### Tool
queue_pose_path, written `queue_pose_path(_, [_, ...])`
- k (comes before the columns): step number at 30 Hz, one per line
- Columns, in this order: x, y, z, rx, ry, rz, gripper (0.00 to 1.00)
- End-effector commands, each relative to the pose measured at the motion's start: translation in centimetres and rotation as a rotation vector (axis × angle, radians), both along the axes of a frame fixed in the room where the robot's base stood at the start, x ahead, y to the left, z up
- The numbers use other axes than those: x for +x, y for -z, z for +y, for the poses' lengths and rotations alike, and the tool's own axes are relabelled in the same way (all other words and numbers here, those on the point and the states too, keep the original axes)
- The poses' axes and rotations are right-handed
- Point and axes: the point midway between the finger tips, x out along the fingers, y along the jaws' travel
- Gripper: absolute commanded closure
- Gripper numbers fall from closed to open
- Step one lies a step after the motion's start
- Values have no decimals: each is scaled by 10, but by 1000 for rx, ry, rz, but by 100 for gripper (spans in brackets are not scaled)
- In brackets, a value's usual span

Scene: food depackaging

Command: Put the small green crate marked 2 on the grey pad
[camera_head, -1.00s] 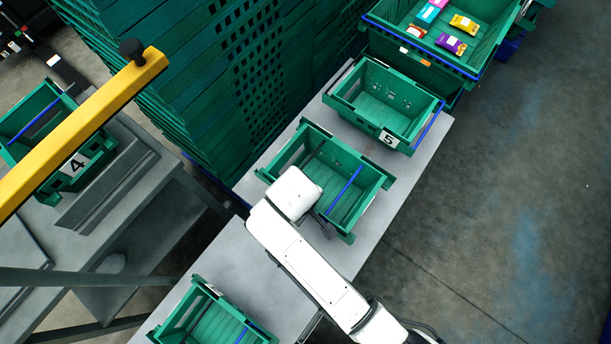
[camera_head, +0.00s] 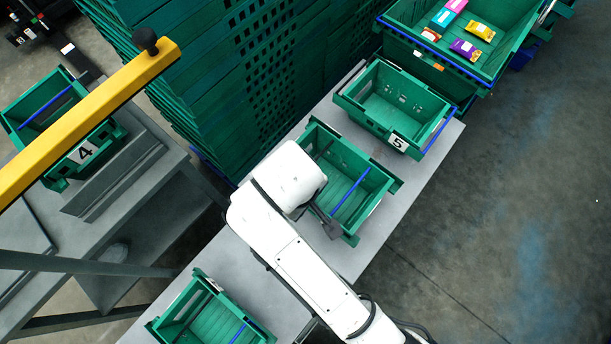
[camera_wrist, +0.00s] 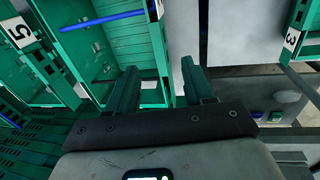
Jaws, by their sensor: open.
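A small green crate (camera_head: 345,190) with a blue bar stands in the middle of the light grey table. My white arm covers its left side, and I see no number on it. No crate marked 2 can be read in either view. My gripper (camera_wrist: 161,85) is open and empty in the wrist view, its two dark fingers apart beside a green crate wall. In the head view, a dark part of my gripper shows at the middle crate's near side; the fingertips are hidden. I cannot clearly make out the grey pad.
Crate 5 (camera_head: 400,103) stands behind on the same table; another green crate (camera_head: 213,318) is at the front. Crate 4 (camera_head: 62,120) sits on the left table, behind a yellow bar (camera_head: 85,112). A large crate (camera_head: 440,62) holds colourful packets. A label 3 (camera_wrist: 290,38) shows in the wrist view.

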Motion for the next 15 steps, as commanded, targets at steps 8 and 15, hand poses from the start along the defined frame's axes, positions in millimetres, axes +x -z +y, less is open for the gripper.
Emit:
queue_pose_path(8, [-1, -9, 1, 0, 1, 0, 48])
queue_pose_path(15, [-1, 2, -35, 16, 93, 11, 48])
